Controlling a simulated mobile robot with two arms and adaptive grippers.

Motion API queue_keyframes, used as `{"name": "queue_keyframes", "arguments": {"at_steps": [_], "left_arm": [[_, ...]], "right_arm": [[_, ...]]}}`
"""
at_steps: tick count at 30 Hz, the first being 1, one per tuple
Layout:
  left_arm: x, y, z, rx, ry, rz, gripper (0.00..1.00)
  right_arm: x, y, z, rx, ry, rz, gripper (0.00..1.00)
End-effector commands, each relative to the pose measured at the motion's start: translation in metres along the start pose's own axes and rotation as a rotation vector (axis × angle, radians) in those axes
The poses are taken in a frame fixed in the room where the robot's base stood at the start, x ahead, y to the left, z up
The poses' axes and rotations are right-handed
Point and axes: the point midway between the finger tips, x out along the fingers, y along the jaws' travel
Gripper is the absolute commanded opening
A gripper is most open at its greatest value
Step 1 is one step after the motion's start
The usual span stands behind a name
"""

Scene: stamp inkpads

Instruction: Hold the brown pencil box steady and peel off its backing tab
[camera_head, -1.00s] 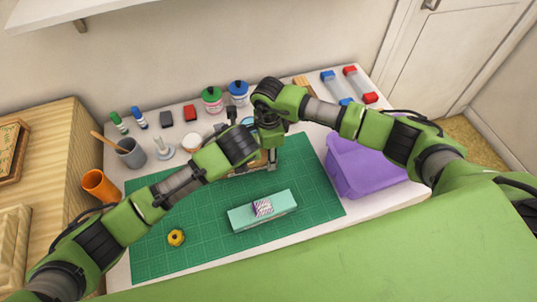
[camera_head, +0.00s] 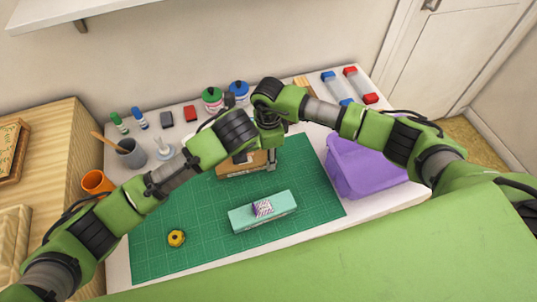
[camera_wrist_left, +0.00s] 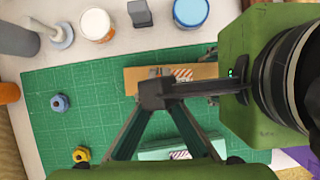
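The brown pencil box (camera_head: 240,168) lies at the back of the green cutting mat, partly hidden by my arms. In the left wrist view the box (camera_wrist_left: 138,80) shows an orange-and-white striped patch (camera_wrist_left: 183,74) on top. My left gripper (camera_wrist_left: 154,100) is above the near side of the box, its fingers running inward; dark parts cover the tips and any contact. My right gripper (camera_head: 271,160) is at the right end of the box, with one finger visible in the head view. A dark bar from the right crosses the box's near edge in the left wrist view. Its grip is not clear.
A mint box (camera_head: 262,212) with a striped patch and a yellow ring-like piece (camera_head: 176,238) lie nearer on the mat (camera_head: 308,190). A purple bin (camera_head: 365,168) stands right. Cups (camera_head: 130,152), jars (camera_head: 212,98) and blocks (camera_head: 190,113) line the left and back.

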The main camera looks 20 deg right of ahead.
Motion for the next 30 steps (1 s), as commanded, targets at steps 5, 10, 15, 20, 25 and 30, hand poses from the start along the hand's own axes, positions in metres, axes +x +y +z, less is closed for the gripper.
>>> {"name": "queue_keyframes", "arguments": {"at_steps": [5,10,15,20,25,30], "left_arm": [[-0.002,0.0,0.006,-0.005,-0.012,-0.001,0.0],[-0.002,0.0,0.007,-0.006,-0.014,-0.001,0.0],[-0.003,0.001,0.008,-0.007,-0.016,-0.001,0.0],[-0.002,0.001,0.007,-0.007,-0.015,0.001,0.0],[-0.001,0.001,0.005,-0.005,-0.01,0.001,0.0],[-0.001,0.0,0.004,-0.003,-0.008,0.0,0.0]], "right_arm": [[0.004,0.003,-0.003,-0.001,0.009,0.008,0.56],[0.004,0.004,-0.004,-0.002,0.011,0.01,0.56],[0.002,0.004,-0.004,-0.002,0.012,0.01,0.56],[-0.019,0.003,-0.003,-0.005,0.008,0.007,0.56],[-0.05,0.001,-0.002,-0.003,0.006,0.001,0.56],[-0.07,0.0,-0.001,-0.001,0.003,0.001,0.56]]}}
